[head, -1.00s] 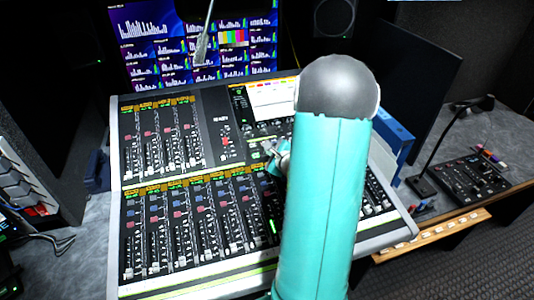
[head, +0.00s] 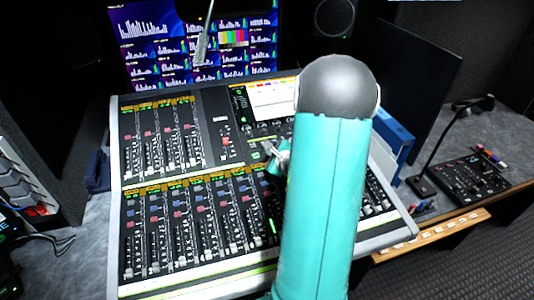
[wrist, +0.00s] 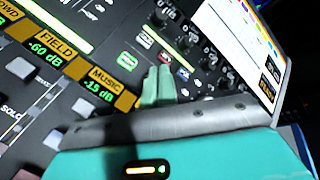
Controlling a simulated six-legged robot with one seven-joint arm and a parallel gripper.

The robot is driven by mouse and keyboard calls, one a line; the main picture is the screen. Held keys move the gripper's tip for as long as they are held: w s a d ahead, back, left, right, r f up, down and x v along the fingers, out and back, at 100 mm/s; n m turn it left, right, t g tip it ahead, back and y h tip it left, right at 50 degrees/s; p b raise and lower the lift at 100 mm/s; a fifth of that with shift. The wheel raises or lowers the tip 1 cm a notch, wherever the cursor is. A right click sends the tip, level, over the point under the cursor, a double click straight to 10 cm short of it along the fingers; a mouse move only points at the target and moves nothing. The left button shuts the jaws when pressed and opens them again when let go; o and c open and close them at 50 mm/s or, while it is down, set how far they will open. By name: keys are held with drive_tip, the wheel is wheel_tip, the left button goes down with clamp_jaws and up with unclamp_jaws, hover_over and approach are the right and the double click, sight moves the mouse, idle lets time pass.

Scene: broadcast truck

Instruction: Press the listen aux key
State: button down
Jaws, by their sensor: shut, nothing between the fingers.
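The mixing console (head: 210,165) fills the middle of the head view. In the head view my gripper (head: 262,160) is over the console's middle, partly hidden by my arm.
Knobs (wrist: 188,40) and a tilted screen (wrist: 240,40) lie beyond the keys. Channel strips labelled FIELD (wrist: 55,45) and MUSIC (wrist: 105,80) lie left. A small control panel (head: 468,182) stands at right.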

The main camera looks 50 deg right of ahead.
idle(0.7)
drive_tip(key=shift+w+d+f, duration=0.1)
drive_tip(key=shift+w+f, duration=0.05)
drive_tip(key=shift+f, duration=0.2)
drive_tip(key=shift+w+d+f, duration=0.1)
drive_tip(key=shift+w+f, duration=0.05)
drive_tip(key=shift+f, duration=0.25)
idle(0.6)
drive_tip(key=shift+r, duration=0.15)
drive_tip(key=shift+s+r, duration=0.3)
drive_tip(key=shift+r, duration=0.3)
drive_tip(key=shift+a, duration=0.2)
drive_tip(key=shift+s+a+r, duration=0.15)
drive_tip(key=shift+s+r, duration=0.15)
drive_tip(key=shift+r, duration=0.45)
drive_tip(key=shift+s+a+r, duration=0.15)
drive_tip(key=shift+s+r, duration=0.1)
drive_tip(key=shift+r, duration=0.55)
drive_tip(key=shift+s+a+r, duration=0.15)
drive_tip(key=shift+s+r, duration=0.15)
drive_tip(key=shift+r, duration=0.45)
